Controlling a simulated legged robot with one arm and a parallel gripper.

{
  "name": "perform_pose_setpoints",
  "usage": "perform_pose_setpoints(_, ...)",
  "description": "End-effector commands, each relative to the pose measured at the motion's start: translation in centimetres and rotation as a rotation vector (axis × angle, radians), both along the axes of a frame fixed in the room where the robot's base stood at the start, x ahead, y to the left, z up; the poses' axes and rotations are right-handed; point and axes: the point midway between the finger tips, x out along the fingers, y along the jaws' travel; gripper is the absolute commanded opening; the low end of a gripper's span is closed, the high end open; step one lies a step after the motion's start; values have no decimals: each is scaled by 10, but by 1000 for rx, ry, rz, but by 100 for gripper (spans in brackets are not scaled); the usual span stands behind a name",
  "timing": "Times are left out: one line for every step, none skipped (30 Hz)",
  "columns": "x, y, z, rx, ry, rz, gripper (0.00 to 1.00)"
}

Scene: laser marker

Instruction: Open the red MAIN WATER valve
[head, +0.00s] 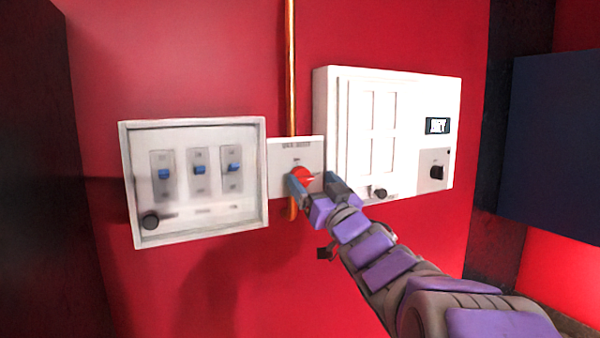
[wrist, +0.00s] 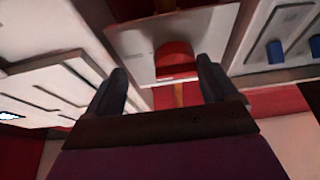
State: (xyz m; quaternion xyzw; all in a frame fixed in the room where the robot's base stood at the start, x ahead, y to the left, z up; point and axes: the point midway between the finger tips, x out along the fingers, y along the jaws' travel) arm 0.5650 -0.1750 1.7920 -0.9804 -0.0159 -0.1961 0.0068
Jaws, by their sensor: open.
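The red valve handle (head: 303,176) sits on a small white plate (head: 312,150) fixed to the red wall. The small print above the handle is too blurred to read. My gripper (head: 316,180) is open in front of the plate, its two fingers at the sides of the handle. In the wrist view the red handle (wrist: 175,58) shows between and beyond the fingers of my gripper (wrist: 162,85). I see a gap between each finger and the handle there, and cannot tell any contact. The handle's lower part is partly hidden in the head view.
A copper pipe (head: 290,70) runs vertically behind the plate. A clear-fronted box (head: 195,215) with three blue switches (head: 199,169) is close on the left. A larger white panel (head: 420,95) with a display (head: 437,126) and black knob (head: 437,172) juts out on the right.

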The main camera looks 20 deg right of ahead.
Motion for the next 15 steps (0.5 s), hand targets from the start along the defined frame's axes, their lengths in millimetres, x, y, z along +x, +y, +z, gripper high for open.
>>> perform_pose_setpoints(0,0,4,1,-1,-3,74)
perform_pose_setpoints(1,0,4,1,-1,-3,74)
perform_pose_setpoints(1,0,5,1,-1,-3,74)
perform_pose_setpoints(1,1,5,1,-1,-2,74)
perform_pose_setpoints(1,0,5,1,-1,-2,74)
perform_pose_setpoints(1,-1,4,1,-1,-2,74)
perform_pose_setpoints(1,-1,4,0,-1,-1,74)
perform_pose_setpoints(1,-1,4,0,-1,-1,74)
perform_pose_setpoints(1,-1,4,1,-1,0,74)
perform_pose_setpoints(1,-3,4,2,-1,1,74)
perform_pose_setpoints(1,-4,4,2,-2,0,74)
perform_pose_setpoints(0,-5,4,3,-2,0,74)
perform_pose_setpoints(0,-6,4,3,-2,0,72)
perform_pose_setpoints(0,-6,4,3,-1,0,69)
perform_pose_setpoints(0,-6,4,3,-1,0,65)
